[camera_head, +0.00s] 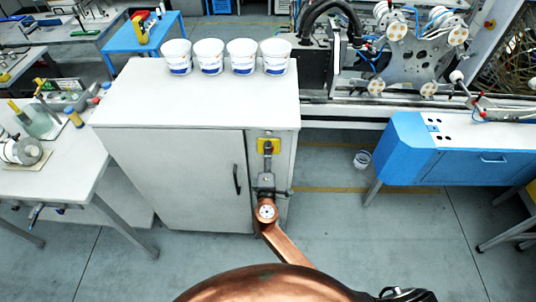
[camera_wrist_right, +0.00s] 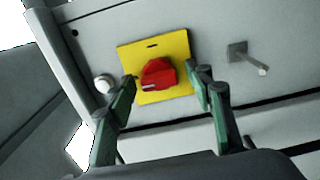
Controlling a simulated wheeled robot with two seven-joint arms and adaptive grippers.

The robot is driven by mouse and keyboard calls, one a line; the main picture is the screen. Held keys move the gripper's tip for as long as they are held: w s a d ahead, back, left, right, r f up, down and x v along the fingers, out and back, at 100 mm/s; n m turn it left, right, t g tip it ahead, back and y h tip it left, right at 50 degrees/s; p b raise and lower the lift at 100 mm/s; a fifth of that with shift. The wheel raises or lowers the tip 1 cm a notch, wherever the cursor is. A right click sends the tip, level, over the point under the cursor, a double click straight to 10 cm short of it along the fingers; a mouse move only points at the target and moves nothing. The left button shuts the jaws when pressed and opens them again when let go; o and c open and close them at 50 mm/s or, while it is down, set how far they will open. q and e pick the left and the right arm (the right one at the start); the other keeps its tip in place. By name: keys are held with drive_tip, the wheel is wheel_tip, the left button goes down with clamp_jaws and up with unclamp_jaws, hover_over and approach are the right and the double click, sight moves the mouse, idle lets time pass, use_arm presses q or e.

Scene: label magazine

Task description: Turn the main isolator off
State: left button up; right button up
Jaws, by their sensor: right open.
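The main isolator is a red rotary knob (camera_wrist_right: 158,74) on a square yellow plate (camera_wrist_right: 181,45), set in the front of a grey cabinet. In the head view the yellow plate (camera_head: 261,141) shows near the cabinet's right front edge, and the knob is mostly hidden by my gripper. My right gripper (camera_head: 268,152) is in front of the plate. In the right wrist view its open green fingers (camera_wrist_right: 161,80) stand on either side of the knob, with a gap on each side. I cannot tell how far the tips are from the plate. My left gripper is not in view.
The grey cabinet (camera_head: 185,165) has a dark door handle (camera_head: 237,179) left of my right gripper. Several white tubs stand along its top. A metal peg (camera_wrist_right: 250,57) and a round white fitting (camera_wrist_right: 104,84) flank the plate. A blue bench (camera_head: 415,150) stands right, beyond open floor.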

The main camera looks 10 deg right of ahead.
drive_tip(key=shift+s, duration=0.1)
drive_tip(key=v, duration=1.2)
